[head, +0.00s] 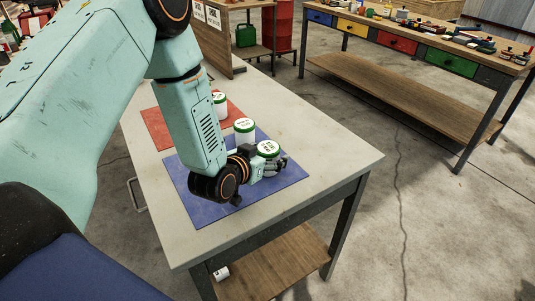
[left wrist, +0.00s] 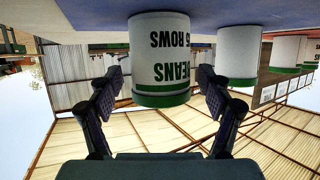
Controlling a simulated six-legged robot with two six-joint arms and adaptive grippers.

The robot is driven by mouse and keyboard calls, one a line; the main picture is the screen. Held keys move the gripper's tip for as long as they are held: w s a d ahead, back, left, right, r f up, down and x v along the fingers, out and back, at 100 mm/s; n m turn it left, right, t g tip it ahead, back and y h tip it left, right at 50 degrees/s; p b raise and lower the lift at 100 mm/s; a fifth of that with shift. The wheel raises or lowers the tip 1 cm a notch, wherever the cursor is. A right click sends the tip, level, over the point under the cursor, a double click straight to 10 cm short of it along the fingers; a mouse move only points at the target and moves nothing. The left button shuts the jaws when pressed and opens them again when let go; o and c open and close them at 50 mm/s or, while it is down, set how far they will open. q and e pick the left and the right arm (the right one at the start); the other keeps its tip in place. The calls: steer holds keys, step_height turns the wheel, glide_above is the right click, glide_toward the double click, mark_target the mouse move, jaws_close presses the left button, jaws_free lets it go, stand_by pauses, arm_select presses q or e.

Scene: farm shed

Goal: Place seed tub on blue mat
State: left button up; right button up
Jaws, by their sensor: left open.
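A white seed tub with a green lid (head: 268,148) stands upright on the blue mat (head: 292,176). My left gripper (head: 273,168) is open at this tub. In the left wrist view, which is upside down, the same tub (left wrist: 160,50) shows bean lettering between my left fingers (left wrist: 156,85), with gaps visible at both sides. A second white tub with a green lid (head: 244,132) stands behind it, by the mat's far edge; it also shows in the left wrist view (left wrist: 238,52). My right gripper is not in view.
An upright board (head: 222,45) edges the table's far end. The table's right side (head: 335,155) is clear. A workbench with coloured drawers (head: 397,43) stands beyond the floor.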

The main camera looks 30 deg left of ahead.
arm_select(q)
steer(key=shift+s+a, duration=0.1)
steer(key=shift+w+f, duration=0.15)
steer(key=shift+w, duration=0.3)
steer(key=shift+w+d, duration=0.1)
steer(key=shift+d, duration=0.1)
steer(key=p+v, duration=0.1)
steer(key=v, duration=0.8)
steer(key=shift+r+p, duration=0.2)
steer(key=shift+p, duration=0.2)
steer(key=shift+p+v, duration=0.35)
steer(key=shift+v, duration=1.1)
steer(key=shift+c, duration=0.2)
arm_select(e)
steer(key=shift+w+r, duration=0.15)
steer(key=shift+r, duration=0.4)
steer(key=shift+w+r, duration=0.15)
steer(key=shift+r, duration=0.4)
